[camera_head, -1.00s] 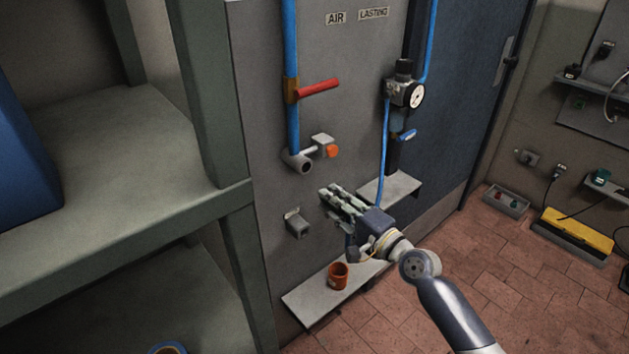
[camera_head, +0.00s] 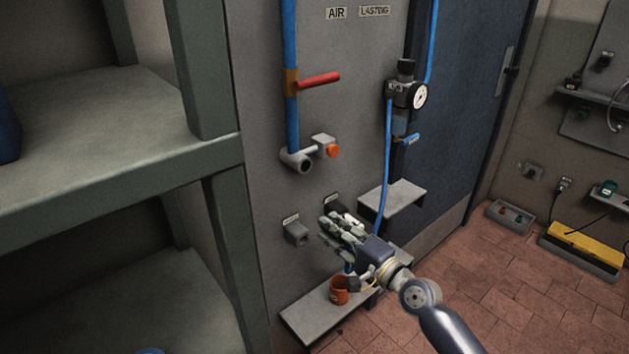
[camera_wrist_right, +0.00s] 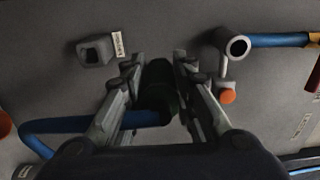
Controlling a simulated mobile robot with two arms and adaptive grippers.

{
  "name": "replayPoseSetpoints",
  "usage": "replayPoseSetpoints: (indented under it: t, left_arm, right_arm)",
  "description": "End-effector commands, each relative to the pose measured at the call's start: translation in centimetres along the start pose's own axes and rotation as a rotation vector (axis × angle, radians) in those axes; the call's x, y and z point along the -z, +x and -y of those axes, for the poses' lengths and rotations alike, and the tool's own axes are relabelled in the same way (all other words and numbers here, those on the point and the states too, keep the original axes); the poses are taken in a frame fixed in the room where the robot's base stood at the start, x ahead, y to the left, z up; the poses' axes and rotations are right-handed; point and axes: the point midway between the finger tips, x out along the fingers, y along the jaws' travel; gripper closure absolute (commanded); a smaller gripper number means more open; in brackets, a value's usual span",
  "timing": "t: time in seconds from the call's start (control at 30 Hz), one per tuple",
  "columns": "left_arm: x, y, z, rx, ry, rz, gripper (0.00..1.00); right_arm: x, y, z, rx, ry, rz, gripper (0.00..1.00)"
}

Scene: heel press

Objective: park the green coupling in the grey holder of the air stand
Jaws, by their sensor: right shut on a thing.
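The green coupling (camera_wrist_right: 158,88) is dark green and sits between the two fingers of my right gripper (camera_head: 328,228) in the right wrist view, with a blue hose (camera_wrist_right: 65,127) bending away from it. My right gripper is shut on it. In the head view the fingers hide most of the coupling. The grey holder (camera_head: 297,232), a small square socket with a label above, is on the grey panel just left of my fingertips, apart from them. It also shows in the right wrist view (camera_wrist_right: 95,50), upper left of the coupling. My left gripper is out of view.
Above are a pipe outlet (camera_head: 297,160) with an orange button (camera_head: 333,151) and a red lever (camera_head: 318,80). An orange cup (camera_head: 339,291) stands on the lower shelf (camera_head: 312,318). A rack (camera_head: 110,160) is at left.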

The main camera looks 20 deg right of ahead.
Motion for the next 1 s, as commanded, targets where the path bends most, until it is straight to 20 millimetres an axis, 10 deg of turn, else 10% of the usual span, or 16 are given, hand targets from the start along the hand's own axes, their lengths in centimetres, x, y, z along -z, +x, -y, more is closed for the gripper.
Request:
replayPoseSetpoints:
  t: [1.0]
  left_arm:
    - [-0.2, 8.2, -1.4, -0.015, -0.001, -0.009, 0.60]
  right_arm:
    - [0.0, 0.0, -8.6, 0.001, 0.001, -0.001, 1.00]
